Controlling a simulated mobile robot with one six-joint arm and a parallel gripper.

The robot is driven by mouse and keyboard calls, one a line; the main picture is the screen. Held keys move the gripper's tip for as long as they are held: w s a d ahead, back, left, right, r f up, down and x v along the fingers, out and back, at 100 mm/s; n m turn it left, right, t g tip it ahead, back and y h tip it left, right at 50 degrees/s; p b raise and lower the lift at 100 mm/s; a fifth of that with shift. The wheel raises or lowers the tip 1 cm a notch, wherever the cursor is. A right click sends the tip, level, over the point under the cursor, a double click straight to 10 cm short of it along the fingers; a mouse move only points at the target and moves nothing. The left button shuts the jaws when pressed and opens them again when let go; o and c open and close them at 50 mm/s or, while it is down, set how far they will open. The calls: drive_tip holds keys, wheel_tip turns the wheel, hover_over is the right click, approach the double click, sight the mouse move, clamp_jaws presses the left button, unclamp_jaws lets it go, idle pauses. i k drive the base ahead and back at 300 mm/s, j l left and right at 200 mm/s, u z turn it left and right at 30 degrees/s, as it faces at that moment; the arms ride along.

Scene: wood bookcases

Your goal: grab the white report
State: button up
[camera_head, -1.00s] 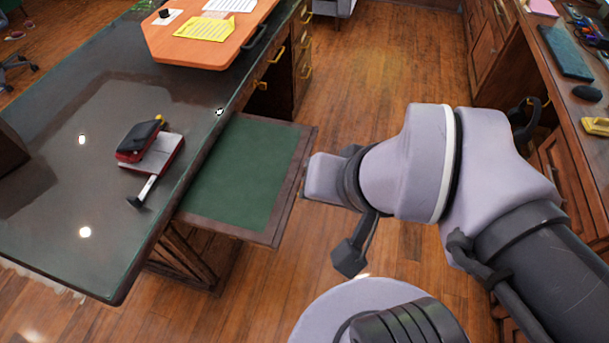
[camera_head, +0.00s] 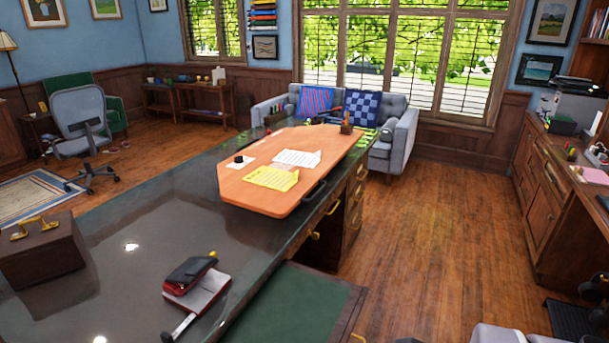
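A white report (camera_head: 297,158) lies flat on an orange board (camera_head: 247,196) on top of the dark desk. A yellow sheet (camera_head: 272,178) lies in front of it, and a smaller white paper (camera_head: 234,166) with a small dark object on it lies to its left. The report is uncovered. My gripper is not in view. Only a pale piece of my arm shows at the bottom edge, right of the desk, well away from the report.
A red and black hole punch (camera_head: 195,283) and a wooden box (camera_head: 45,252) sit on the desk's near part (camera_head: 130,218). A green pull-out leaf (camera_head: 290,310) juts to the right. Clear wood floor (camera_head: 430,230) runs between the desk and the right-hand cabinets (camera_head: 545,200).

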sight(296, 158)
drive_tip(key=i+l+u, duration=0.35)
drive_tip(key=i+l, duration=0.3)
drive_tip(key=i+l+u, duration=0.2)
drive_tip(key=i+l, duration=0.2)
drive_tip(key=i+l+u, duration=0.15)
drive_tip(key=i+l, duration=0.2)
drive_tip(key=i+l+u, duration=0.2)
drive_tip(key=l, duration=0.4)
drive_tip(key=i+l+u, duration=0.2)
drive_tip(key=i+l, duration=0.15)
drive_tip(key=l, duration=0.15)
drive_tip(key=i+l+u, duration=0.25)
drive_tip(key=i, duration=0.3)
drive_tip(key=i+j, duration=0.05)
drive_tip(key=j, duration=0.05)
